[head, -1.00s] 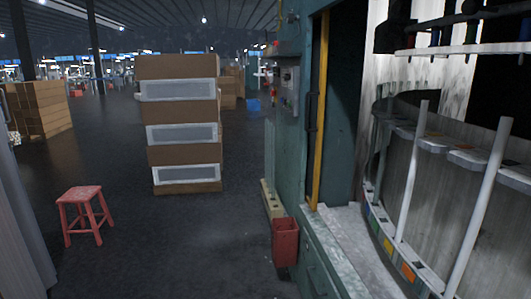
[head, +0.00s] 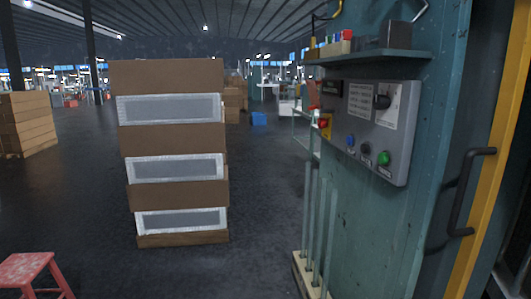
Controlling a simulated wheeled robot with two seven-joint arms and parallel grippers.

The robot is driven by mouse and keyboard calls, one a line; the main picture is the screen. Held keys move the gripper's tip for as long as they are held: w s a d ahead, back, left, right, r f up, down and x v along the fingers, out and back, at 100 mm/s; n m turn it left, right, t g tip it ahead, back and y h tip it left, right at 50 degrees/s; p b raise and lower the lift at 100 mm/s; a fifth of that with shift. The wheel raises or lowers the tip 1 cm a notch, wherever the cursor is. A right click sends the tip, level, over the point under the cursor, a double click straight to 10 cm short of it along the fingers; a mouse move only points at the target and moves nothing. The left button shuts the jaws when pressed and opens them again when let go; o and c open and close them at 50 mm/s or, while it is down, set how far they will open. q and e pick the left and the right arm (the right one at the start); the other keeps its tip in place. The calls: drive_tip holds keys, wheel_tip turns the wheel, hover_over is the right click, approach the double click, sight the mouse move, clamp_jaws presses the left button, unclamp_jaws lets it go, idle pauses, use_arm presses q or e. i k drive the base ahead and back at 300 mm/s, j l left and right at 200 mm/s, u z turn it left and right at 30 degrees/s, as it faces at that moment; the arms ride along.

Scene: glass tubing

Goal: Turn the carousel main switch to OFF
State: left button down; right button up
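A grey control panel (head: 371,132) is mounted on the side of a teal machine cabinet at the right in the head view. A black rotary switch (head: 382,101) sits at its upper right, beside a white printed label (head: 362,101) too small to read. Which way the switch points cannot be told. Below it are a blue button (head: 350,140), a dark knob (head: 365,148) and a green button (head: 384,158). A red switch on a yellow plate (head: 324,124) is at the panel's left edge. Neither of my grippers is in view.
A shelf (head: 375,57) with small coloured items juts out above the panel. A black door handle (head: 470,190) is at right. Glass tubes stand in a wooden rack (head: 309,279) below the panel. Stacked boxes (head: 178,152) and a red stool (head: 32,272) stand left. Dark floor between is clear.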

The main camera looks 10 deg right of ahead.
sight(322, 122)
drive_tip(key=i+z, duration=0.1)
drive_tip(key=i, duration=0.5)
drive_tip(key=i+j, duration=0.1)
drive_tip(key=i, duration=0.45)
drive_tip(key=i+j+z, duration=0.15)
drive_tip(key=i, duration=0.45)
